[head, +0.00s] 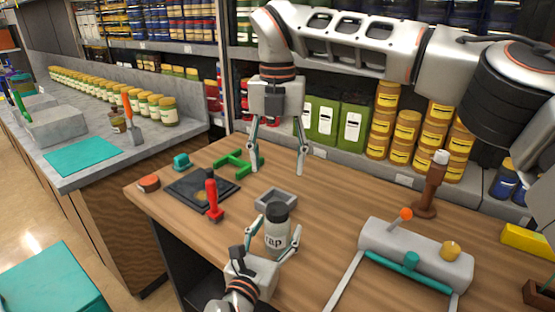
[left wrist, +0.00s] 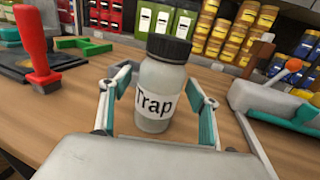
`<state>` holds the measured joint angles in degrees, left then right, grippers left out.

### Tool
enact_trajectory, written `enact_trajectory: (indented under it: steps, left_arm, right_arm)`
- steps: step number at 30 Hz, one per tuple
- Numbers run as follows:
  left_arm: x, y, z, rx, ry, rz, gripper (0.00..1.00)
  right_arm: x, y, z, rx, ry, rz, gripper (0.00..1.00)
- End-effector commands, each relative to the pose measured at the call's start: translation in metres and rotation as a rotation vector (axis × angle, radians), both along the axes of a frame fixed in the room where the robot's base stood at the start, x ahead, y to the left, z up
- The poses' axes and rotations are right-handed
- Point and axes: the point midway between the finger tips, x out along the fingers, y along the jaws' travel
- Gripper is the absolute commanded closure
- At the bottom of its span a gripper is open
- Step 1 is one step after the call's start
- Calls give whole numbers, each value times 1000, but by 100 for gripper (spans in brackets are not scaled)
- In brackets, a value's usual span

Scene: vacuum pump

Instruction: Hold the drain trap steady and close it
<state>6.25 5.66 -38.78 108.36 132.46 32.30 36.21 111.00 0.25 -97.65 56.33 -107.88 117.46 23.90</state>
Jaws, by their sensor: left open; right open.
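The drain trap is a pale jar with a "Trap" label (head: 276,240), upright on the wooden table; it also shows in the left wrist view (left wrist: 160,97). A black cap (head: 277,212) sits on its mouth; how tight it is I cannot tell. My left gripper (head: 270,236) is open, with one finger on each side of the jar. In the left wrist view (left wrist: 163,97), gaps show between the fingers and the jar. My right gripper (head: 277,172) is open and empty, pointing down above the table behind the jar.
A grey square tray (head: 258,200) is just behind the jar. A red-handled tool (head: 213,198) stands at the left by a dark plate (head: 183,186) and green bracket (head: 238,164). A grey pump (head: 417,250) stands at the right. Stocked shelves line the back.

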Motion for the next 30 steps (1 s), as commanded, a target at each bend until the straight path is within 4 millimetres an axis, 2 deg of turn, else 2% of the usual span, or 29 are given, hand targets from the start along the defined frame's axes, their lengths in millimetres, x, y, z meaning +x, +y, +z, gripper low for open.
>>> enact_trajectory:
  steps: [5,12,18,24,30]
  left_arm:
    - [-20,8,-1,1,2,0,39]
    - [-66,25,-1,1,3,-1,39]
    - [-96,37,-1,1,3,0,39]
    - [-110,42,0,0,0,0,39]
    - [-111,42,0,0,0,0,39]
  right_arm:
    - [0,0,0,0,0,0,45]
    - [0,0,0,0,0,0,45]
    - [0,0,0,0,0,0,45]
    - [0,0,0,0,0,0,45]
    - [0,0,0,0,0,0,45]
